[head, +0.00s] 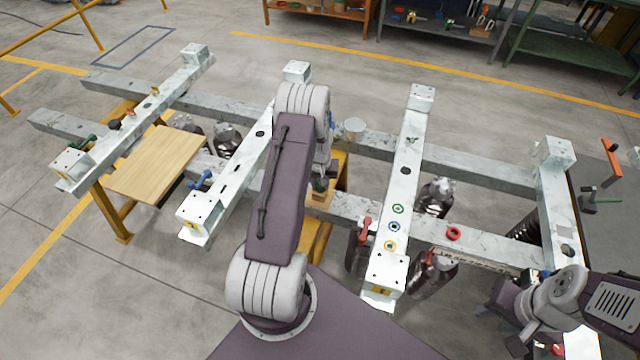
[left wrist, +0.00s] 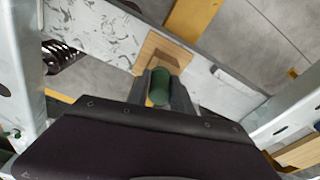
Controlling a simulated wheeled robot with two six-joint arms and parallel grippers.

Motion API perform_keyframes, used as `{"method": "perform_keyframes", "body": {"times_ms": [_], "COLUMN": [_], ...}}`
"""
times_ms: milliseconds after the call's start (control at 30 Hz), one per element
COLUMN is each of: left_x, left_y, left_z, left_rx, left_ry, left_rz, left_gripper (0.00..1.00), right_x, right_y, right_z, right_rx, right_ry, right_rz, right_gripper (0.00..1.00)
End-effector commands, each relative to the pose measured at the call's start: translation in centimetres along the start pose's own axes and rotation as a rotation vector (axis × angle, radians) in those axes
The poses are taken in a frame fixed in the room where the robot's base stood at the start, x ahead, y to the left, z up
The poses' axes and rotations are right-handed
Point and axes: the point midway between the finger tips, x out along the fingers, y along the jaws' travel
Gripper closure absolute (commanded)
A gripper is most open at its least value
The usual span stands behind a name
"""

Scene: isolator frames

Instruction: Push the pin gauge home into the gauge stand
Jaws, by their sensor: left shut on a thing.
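The pin gauge shows as a green round handle (left wrist: 160,86) between my left gripper's fingers (left wrist: 160,92) in the left wrist view. My left gripper is shut on it. The gauge stand is a small wooden block (left wrist: 163,52) on a grey beam, just beyond the fingers. In the head view the block (head: 319,199) and a bit of green (head: 319,184) above it show beside my left arm, which hides most of the gripper. The pin's lower end is hidden, so I cannot tell how deep it sits. My right gripper (head: 530,340) is dark and partly cut off at lower right.
Pale cross beams (head: 407,185) flank the left arm and carry blue, red and green handled parts. A wooden board (head: 157,163) lies at left. A round tin (head: 354,127) stands on the far beam. A red ring (head: 453,233) lies on the near beam.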

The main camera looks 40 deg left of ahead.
Motion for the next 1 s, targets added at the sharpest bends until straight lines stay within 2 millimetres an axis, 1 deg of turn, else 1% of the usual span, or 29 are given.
{"method": "perform_keyframes", "body": {"times_ms": [100,133,167,200,233,500,567,667,800,900,1000], "left_x": [0.4,0.4,0.3,0.3,0.3,0.3,0.0,-1.6,-4.8,-6.8,-8.1], "left_y": [0.0,0.0,0.0,0.0,0.0,0.0,0.0,0.0,0.0,0.0,0.0], "left_z": [0.0,0.0,0.0,0.0,0.0,0.1,0.0,-0.1,0.0,0.0,0.0], "left_rx": [0.000,0.000,0.000,0.000,0.000,0.000,0.000,0.000,0.001,0.001,0.001], "left_ry": [0.000,0.000,0.001,0.000,0.000,0.000,0.001,0.003,0.004,0.003,0.002], "left_rz": [0.000,0.000,0.000,0.000,0.000,0.000,0.000,0.000,0.000,0.000,0.000], "left_gripper": [1.00,0.70,0.62,0.51,0.48,0.48,0.48,0.48,0.48,0.48,0.48], "right_x": [0.3,0.3,0.2,0.2,0.2,0.2,0.2,0.4,0.6,0.7,0.7], "right_y": [0.0,0.0,0.0,0.0,0.0,0.0,0.0,0.0,0.0,0.0,0.0], "right_z": [0.0,0.0,0.0,0.0,0.0,0.0,0.0,0.0,0.1,0.1,0.1], "right_rx": [0.000,0.000,0.000,0.000,0.000,0.000,0.000,0.000,0.000,0.000,0.000], "right_ry": [0.000,0.000,0.000,0.000,0.000,0.000,0.000,0.000,0.000,0.000,0.000], "right_rz": [0.000,0.000,0.000,0.000,0.000,0.000,0.000,0.000,0.000,0.000,0.000], "right_gripper": [0.64,0.64,0.64,0.64,0.64,0.64,0.64,0.64,0.64,0.64,0.64]}}
